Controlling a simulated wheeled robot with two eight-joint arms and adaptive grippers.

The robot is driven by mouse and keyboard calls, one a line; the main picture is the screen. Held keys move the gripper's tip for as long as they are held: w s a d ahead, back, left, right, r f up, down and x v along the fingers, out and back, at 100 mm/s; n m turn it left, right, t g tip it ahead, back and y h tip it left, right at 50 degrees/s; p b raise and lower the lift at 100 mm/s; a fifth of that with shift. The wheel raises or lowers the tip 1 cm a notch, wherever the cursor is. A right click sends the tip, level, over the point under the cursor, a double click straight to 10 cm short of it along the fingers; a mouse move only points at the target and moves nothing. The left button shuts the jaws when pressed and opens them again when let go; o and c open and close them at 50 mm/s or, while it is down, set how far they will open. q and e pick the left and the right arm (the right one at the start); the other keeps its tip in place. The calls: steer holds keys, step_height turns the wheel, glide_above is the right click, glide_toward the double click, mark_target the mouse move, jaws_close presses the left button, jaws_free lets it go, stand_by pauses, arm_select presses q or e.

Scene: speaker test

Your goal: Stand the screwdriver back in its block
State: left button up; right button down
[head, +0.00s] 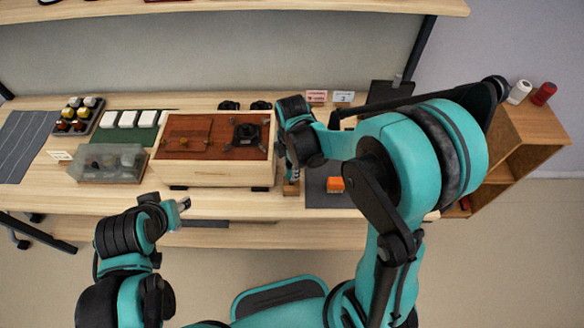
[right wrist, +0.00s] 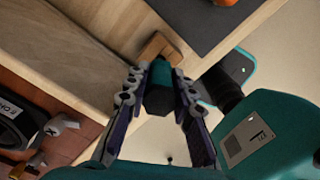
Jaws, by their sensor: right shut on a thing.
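The screwdriver shows in the right wrist view as a teal handle with a dark end (right wrist: 159,92), between the fingers of my right gripper (right wrist: 160,100), which is shut on it. The small wooden block (right wrist: 158,47) is just beyond the handle. In the head view the block (head: 291,188) stands near the table's front edge, directly below my right gripper (head: 292,168). The shaft is hidden, so I cannot tell whether it is in the block. My left gripper (head: 182,205) is in front of the table, away from both; its finger opening is unclear.
A wooden speaker cabinet (head: 215,178) with a red-brown top stands left of the block. A dark mat (head: 318,198) with an orange item (head: 335,184) lies to the right. A clear-lidded box (head: 108,163) and white blocks (head: 128,119) are further left.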

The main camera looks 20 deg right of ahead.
steer(key=shift+f+b, duration=1.7)
steer(key=shift+f, duration=0.25)
stand_by(1.7)
steer(key=c, duration=1.2)
jaws_free()
step_height(320, 180, up, 12)
steer(key=shift+r, duration=0.1)
steer(key=shift+s+d+r+m, duration=0.2)
steer(key=shift+s+m, duration=0.1)
steer(key=shift+m, duration=0.3)
steer(key=s+d+m+t, duration=0.2)
steer(key=s+m, duration=0.3)
steer(key=m, duration=0.4)
steer(key=s+d+r+m+t, duration=0.1)
steer(key=s+m+t, duration=0.3)
steer(key=m, duration=0.6)
steer(key=shift+s+d+m+t, duration=0.3)
steer(key=shift+s+d+t, duration=0.05)
steer(key=shift+d+t, duration=0.25)
